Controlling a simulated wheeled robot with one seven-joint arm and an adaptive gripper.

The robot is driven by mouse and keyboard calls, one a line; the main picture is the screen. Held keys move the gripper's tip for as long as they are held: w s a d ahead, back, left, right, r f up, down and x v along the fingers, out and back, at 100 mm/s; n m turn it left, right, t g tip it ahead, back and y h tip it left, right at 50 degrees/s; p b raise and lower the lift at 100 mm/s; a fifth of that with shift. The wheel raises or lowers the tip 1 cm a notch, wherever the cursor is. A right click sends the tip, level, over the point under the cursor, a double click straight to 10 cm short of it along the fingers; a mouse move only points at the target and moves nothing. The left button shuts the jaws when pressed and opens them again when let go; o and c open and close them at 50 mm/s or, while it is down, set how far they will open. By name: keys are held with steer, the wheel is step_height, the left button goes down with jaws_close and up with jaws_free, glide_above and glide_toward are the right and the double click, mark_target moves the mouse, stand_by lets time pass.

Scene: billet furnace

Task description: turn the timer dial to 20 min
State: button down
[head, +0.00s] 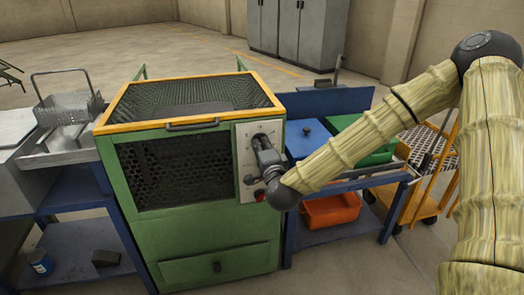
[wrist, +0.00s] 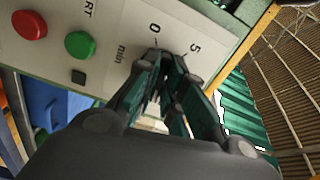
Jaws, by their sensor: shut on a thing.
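The timer's light control panel (head: 244,150) is on the front right of the green furnace (head: 215,235); it also fills the upper left of the wrist view (wrist: 110,25). The panel carries printed marks "0", "5" and "min", with a red button (wrist: 29,25) and a green button (wrist: 80,45) beside them. My gripper (head: 265,150) reaches the panel from the right. In the wrist view its fingertips (wrist: 167,62) are close together at the scale, shut on the dial. The dial is hidden behind the fingers, so its setting cannot be read.
A wire basket (head: 70,105) is at the left. Grey cabinets (head: 298,32) stand behind. Floor beyond the furnace is clear.

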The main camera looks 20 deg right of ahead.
steer(key=shift+m+b, duration=2)
steer(key=shift+m, duration=1.7)
steer(key=c, duration=1.5)
jaws_free()
steer(key=shift+r, duration=0.1)
steer(key=s, duration=0.5)
steer(key=s+a, duration=0.1)
steer(key=s, duration=0.1)
steer(key=shift+s, duration=0.25)
